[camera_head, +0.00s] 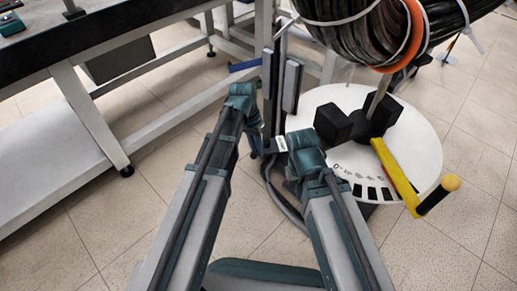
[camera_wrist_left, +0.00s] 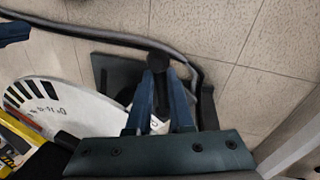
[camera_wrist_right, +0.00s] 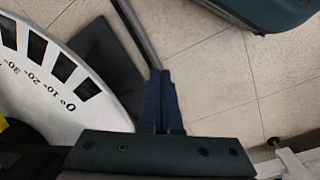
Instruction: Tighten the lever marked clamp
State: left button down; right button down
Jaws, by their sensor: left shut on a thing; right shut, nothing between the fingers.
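In the left wrist view my left gripper (camera_wrist_left: 158,75) has its blue fingers closed around a black knob-like end (camera_wrist_left: 158,60), which looks like part of the lever. A white label (camera_wrist_left: 160,126), mostly covered, shows between the fingers. In the head view a small white label (camera_head: 280,143) lies between my two wrists; its text is too small to read. My right gripper (camera_wrist_right: 161,75) is shut and empty beside the dial's edge, its tips near a dark bar (camera_wrist_right: 138,32). In the head view both grippers are largely hidden by my wrists.
A round white dial plate (camera_head: 425,125) with degree marks and black blocks stands at right. A yellow arm with a black-and-yellow handle (camera_head: 438,195) sticks out from it. A cable coil (camera_head: 350,30) hangs above. A workbench (camera_head: 90,40) is at left. Tiled floor lies below.

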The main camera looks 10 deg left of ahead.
pick_arm(q)
jog(key=shift+w+a, duration=0.1)
dwell(0.4)
jog(key=c, duration=0.8)
grip_release()
notch_tip(320, 180, up, 14)
jog(key=w+a+p, duration=0.1)
jog(key=a+p, duration=0.1)
jog(key=p, duration=1.1)
jog(key=shift+a+f+p, duration=0.2)
jog(key=shift+p, duration=0.1)
